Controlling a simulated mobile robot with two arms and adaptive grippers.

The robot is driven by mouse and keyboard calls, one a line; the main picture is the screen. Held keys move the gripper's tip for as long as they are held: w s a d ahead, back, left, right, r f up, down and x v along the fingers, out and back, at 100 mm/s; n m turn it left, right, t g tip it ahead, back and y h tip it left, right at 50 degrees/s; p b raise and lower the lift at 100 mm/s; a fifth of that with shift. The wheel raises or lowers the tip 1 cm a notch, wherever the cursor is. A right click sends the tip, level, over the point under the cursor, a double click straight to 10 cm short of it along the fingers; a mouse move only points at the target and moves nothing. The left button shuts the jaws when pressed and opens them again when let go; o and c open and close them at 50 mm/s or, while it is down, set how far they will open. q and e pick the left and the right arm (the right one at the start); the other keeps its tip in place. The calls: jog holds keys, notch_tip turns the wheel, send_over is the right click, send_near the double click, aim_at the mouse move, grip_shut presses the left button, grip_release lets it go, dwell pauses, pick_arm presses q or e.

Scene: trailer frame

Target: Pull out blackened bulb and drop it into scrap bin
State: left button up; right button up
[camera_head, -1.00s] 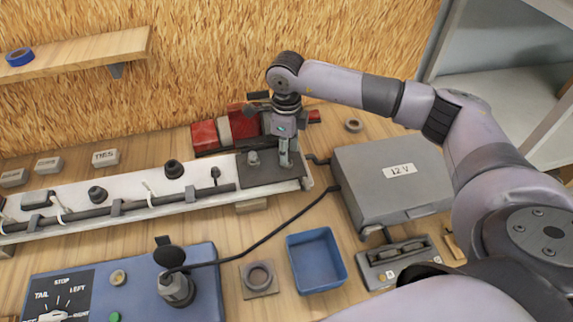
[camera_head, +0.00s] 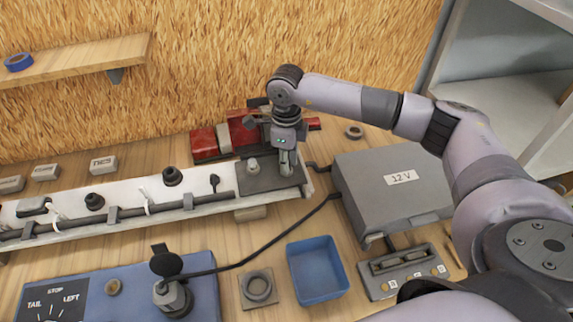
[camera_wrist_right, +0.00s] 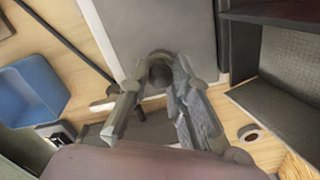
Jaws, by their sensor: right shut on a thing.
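My right gripper (camera_head: 288,170) points down over the right part of the dark plate (camera_head: 262,181) at the end of the white trailer bar. It is shut on a dark rounded bulb, seen between the fingertips in the right wrist view (camera_wrist_right: 160,73). In the head view the fingers hide this bulb, and I cannot tell whether it is clear of its socket. A pale bulb (camera_head: 253,166) stands on the same plate, left of the gripper. The open blue bin (camera_head: 335,289) stands below and right of the plate; it also shows in the right wrist view (camera_wrist_right: 30,92). My left gripper is out of view.
A grey 12 V box (camera_head: 385,200) stands right of the plate, with a black cable running from it. A red lamp unit (camera_head: 240,132) lies behind the plate. A blue control box (camera_head: 110,285) stands at front left. A ring on a square pad (camera_head: 258,287) lies left of the bin.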

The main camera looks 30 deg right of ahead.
dwell(0.4)
jog(key=shift+f+n+b, duration=0.1)
jog(key=shift+n+b, duration=0.75)
jog(key=shift+n, duration=0.25)
jog(key=shift+n+b, duration=0.3)
jog(key=shift+n, duration=0.4)
jog(key=shift+n+b, duration=0.45)
jog(key=shift+n, duration=0.05)
jog(key=shift+n+b, duration=0.7)
jog(key=shift+n, duration=0.6)
